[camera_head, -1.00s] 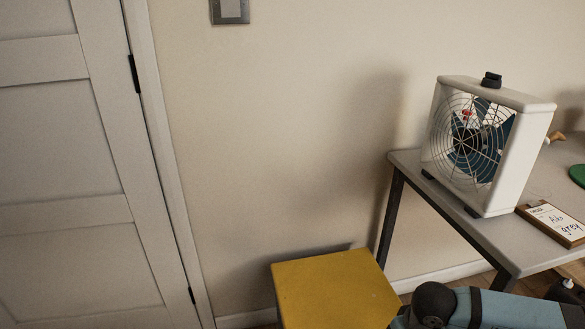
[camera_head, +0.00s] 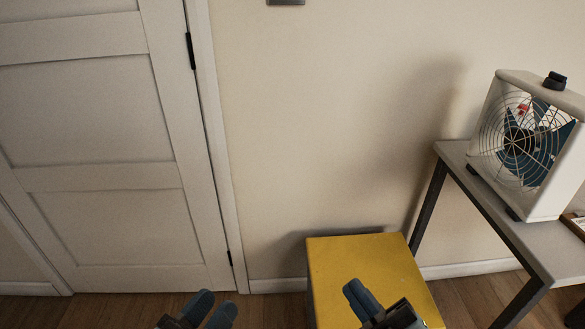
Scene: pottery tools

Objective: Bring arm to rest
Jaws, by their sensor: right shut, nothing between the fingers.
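My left gripper (camera_head: 219,300) shows at the bottom edge, left of centre, above the wooden floor. Its two blue-grey fingers lie side by side with a small gap between them, and I see nothing held. My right gripper (camera_head: 353,287) shows at the bottom, right of centre, in front of the yellow stool in the picture. Its fingers are together and it holds nothing. The rest of both arms is mostly below the frame.
A yellow square-topped stool (camera_head: 375,255) stands by the wall. A grey table (camera_head: 545,240) with dark legs is at the right, bearing a white box fan (camera_head: 540,140) and a partly cut-off clipboard (camera_head: 574,221). A white door (camera_head: 90,150) is at the left. Floor (camera_head: 120,312) shows clear before it.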

